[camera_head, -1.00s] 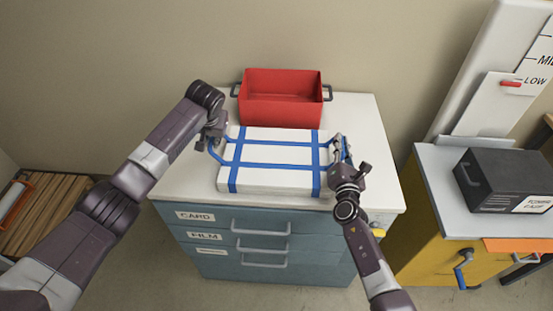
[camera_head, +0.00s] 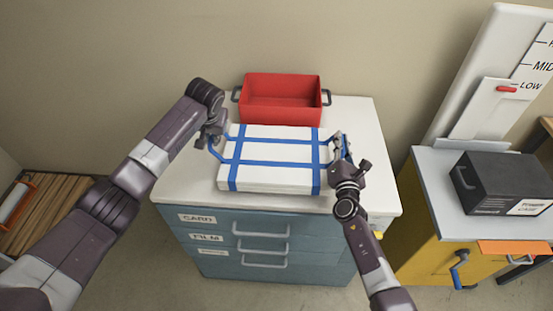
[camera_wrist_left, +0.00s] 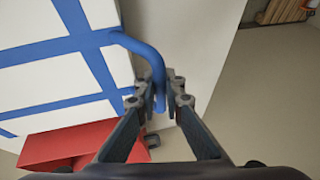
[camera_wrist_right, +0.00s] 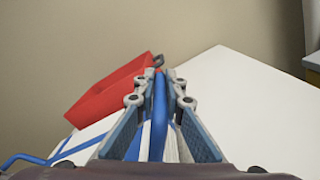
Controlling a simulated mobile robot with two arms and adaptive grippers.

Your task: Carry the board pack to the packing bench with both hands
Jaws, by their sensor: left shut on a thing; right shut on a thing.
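The board pack (camera_head: 268,178) is a flat white slab with blue straps and a blue handle at each side. It is over the white top of the drawer cabinet (camera_head: 364,180); whether it rests there or is slightly raised I cannot tell. My left gripper (camera_head: 213,142) is shut on the pack's left handle, also seen in the left wrist view (camera_wrist_left: 148,62). My right gripper (camera_head: 341,156) is shut on the right handle, which stands between the fingers in the right wrist view (camera_wrist_right: 159,108). I cannot identify the packing bench with certainty.
A red bin (camera_head: 281,99) with grey handles stands close behind the pack. At right, a yellow cabinet (camera_head: 415,226) with a grey top carries a black case (camera_head: 503,182). A slatted wooden surface (camera_head: 40,212) is at far left. The cabinet's right top is clear.

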